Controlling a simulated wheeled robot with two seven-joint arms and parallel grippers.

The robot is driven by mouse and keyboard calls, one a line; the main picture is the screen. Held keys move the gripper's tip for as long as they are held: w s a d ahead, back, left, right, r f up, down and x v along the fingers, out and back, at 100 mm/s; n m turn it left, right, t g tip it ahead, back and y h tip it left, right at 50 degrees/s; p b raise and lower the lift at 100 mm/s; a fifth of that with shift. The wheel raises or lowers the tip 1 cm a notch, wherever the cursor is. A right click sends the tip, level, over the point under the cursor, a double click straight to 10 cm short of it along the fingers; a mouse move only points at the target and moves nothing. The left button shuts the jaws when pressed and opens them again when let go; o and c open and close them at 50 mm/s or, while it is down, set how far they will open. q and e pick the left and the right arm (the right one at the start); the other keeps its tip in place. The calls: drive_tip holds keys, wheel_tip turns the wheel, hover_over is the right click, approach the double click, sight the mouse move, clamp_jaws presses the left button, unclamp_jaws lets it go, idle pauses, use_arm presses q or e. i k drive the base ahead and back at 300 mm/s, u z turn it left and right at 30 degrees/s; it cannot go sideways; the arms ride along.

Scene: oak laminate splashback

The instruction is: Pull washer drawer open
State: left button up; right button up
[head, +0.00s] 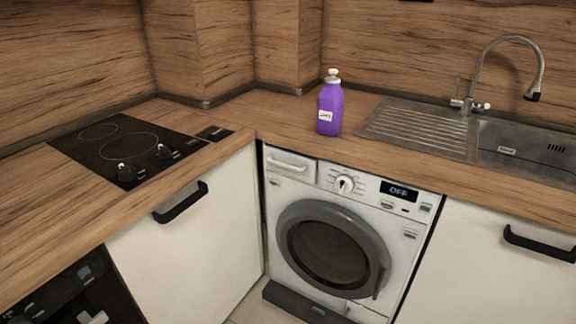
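A white washer (345,235) is built in under the wooden counter, with a round grey door and a display reading OFF. Its detergent drawer (290,166) is at the upper left of its front panel and looks closed, flush with the panel. A dial (345,184) sits to the right of the drawer. Neither of my grippers shows in the head view.
A purple bottle with a white cap (330,105) stands on the counter above the washer. A cooktop (125,148) is at left and a sink (525,148) at right. A cabinet with a black handle (181,202) meets the washer's left side at the corner.

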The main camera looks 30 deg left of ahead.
sight(299, 156)
drive_tip(key=i, duration=0.6)
drive_tip(key=u, duration=1.75)
